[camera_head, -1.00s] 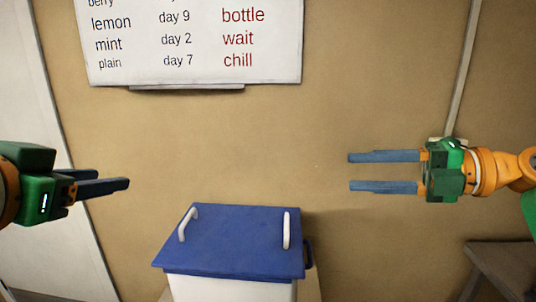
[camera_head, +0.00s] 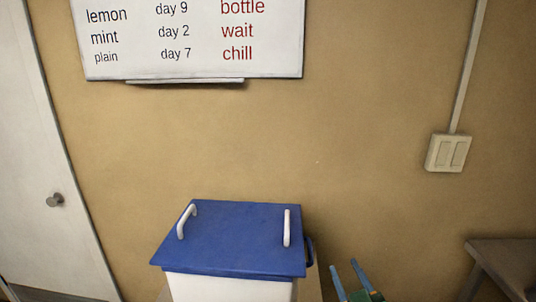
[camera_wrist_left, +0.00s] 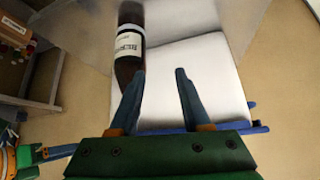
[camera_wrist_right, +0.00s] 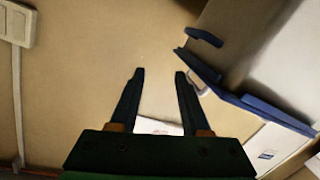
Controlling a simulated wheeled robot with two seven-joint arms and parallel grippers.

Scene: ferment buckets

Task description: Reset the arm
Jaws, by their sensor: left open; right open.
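My right gripper (camera_head: 344,264) is low in the head view, just right of the blue-lidded box, fingers pointing up and apart. In the right wrist view its fingers (camera_wrist_right: 160,73) are open with nothing between them. My left gripper is out of the head view. In the left wrist view its fingers (camera_wrist_left: 160,72) are open and empty, over or in front of a white surface.
A white box with a blue lid (camera_head: 235,235) and two white handles stands at bottom centre. A brown labelled bottle (camera_wrist_left: 130,45) is beside the white surface. A whiteboard (camera_head: 190,40), wall switch (camera_head: 449,153), door (camera_head: 45,150) and table (camera_head: 505,260) surround it.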

